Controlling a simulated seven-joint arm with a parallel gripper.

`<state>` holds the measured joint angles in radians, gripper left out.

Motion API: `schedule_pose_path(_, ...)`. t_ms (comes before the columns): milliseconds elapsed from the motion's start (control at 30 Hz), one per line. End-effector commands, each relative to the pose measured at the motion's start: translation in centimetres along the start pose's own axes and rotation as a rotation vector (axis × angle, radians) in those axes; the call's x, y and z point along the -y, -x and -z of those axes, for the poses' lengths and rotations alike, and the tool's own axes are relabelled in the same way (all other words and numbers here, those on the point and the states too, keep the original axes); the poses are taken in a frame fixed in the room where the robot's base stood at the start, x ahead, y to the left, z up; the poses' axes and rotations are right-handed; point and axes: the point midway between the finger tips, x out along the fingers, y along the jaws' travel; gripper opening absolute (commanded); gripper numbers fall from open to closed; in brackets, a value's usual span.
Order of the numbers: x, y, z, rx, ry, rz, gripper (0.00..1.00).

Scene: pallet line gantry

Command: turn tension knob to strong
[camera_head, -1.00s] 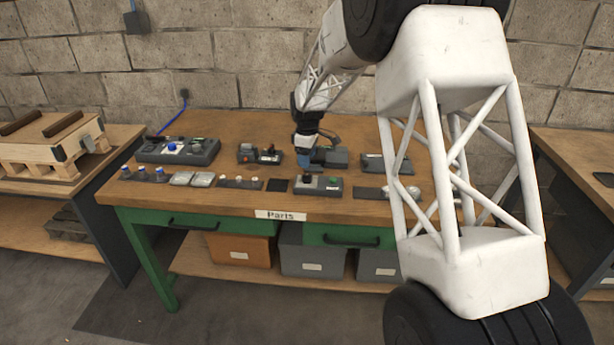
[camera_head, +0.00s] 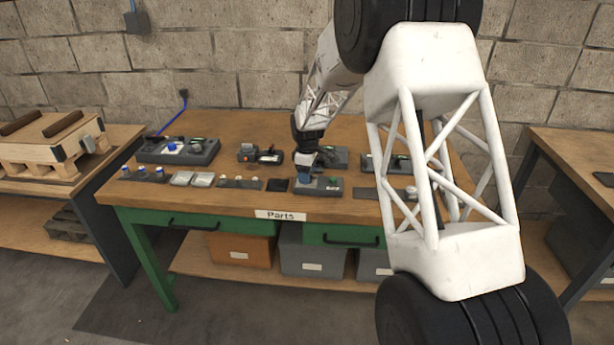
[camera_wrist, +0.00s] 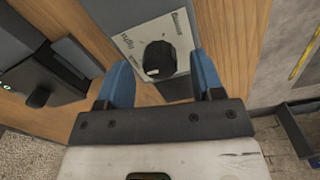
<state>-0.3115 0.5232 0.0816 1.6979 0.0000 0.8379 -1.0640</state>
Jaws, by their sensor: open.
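The tension knob (camera_wrist: 159,60) is black, on a pale label plate (camera_wrist: 150,22) with small lettering in the wrist view. The lettering is partly legible, with a word like "light". The plate sits on a grey control box, which also shows at the front of the bench in the head view (camera_head: 327,188). My gripper (camera_wrist: 160,82) is open, with one blue finger on each side of the knob and a gap to it. In the head view my gripper (camera_head: 304,173) is low over the left part of that box and hides the knob.
Another box with a black knob (camera_wrist: 38,97) is at the left in the wrist view. The wooden bench (camera_head: 230,208) carries several other control boxes, including one with a blue button (camera_head: 172,148). Small trays and blue-capped parts line its front left. A brick wall stands behind.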

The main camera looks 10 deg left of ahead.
Motion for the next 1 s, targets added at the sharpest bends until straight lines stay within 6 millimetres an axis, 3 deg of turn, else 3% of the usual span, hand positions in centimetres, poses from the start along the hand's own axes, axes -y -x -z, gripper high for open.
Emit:
schedule_pose_path(467,0.03,-1.07,-0.01,0.000,0.000,0.001,0.61)
schedule_pose_path(800,0.03,-1.06,-0.02,0.000,0.000,0.001,0.12)
schedule_pose_path(1000,0.05,-1.06,-0.02,0.001,-0.008,0.001,0.12)
